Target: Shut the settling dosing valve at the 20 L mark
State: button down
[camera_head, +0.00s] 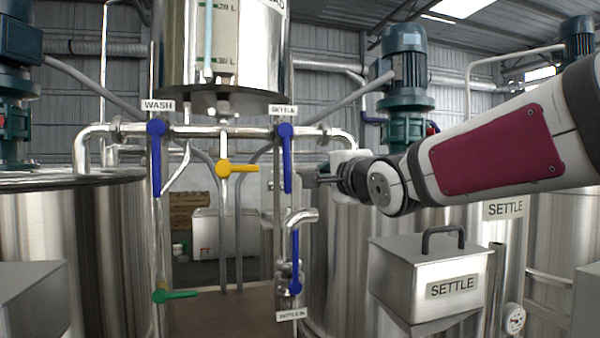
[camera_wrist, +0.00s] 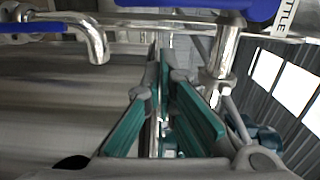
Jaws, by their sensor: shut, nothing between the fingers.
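The settling dosing valve has a blue lever (camera_head: 286,158) hanging straight down below a SETTLE label (camera_head: 281,109). Above is the steel dosing vessel (camera_head: 178,45) with a gauge strip (camera_head: 226,35) and a pale blue sight tube (camera_head: 209,38). A mark near the strip's top is hard to read, and 30 L shows lower; I cannot tell the exact level. My gripper (camera_head: 324,180) is right of the lever, apart from it in the picture. In the wrist view its teal-padded fingers (camera_wrist: 167,70) are shut and empty, with a blue lever (camera_wrist: 247,9) by a partly cut-off label.
Other levers are the blue WASH one (camera_head: 156,158), a horizontal yellow one (camera_head: 238,168), a green one (camera_head: 175,295) and a lower blue one (camera_head: 295,262) near a spout (camera_head: 300,216). A SETTLE box (camera_head: 425,275) stands below my arm. Steel tanks flank the pipes.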

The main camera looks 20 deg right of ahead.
aim_at(287, 163)
jog(key=shift+w+a+p, duration=0.15)
jog(key=shift+a+p, duration=0.1)
jog(key=shift+a, duration=0.45)
jog(key=shift+w+a+p, duration=0.1)
jog(key=shift+a+p, duration=0.15)
jog(key=shift+a, duration=0.45)
jog(key=shift+a+f+b, duration=0.1)
jog(key=shift+b, duration=0.2)
jog(key=shift+a+f+m+b, duration=0.1)
jog(key=shift+a+m+b, duration=0.3)
jog(key=shift+a+b, duration=0.25)
jog(key=shift+w, duration=0.1)
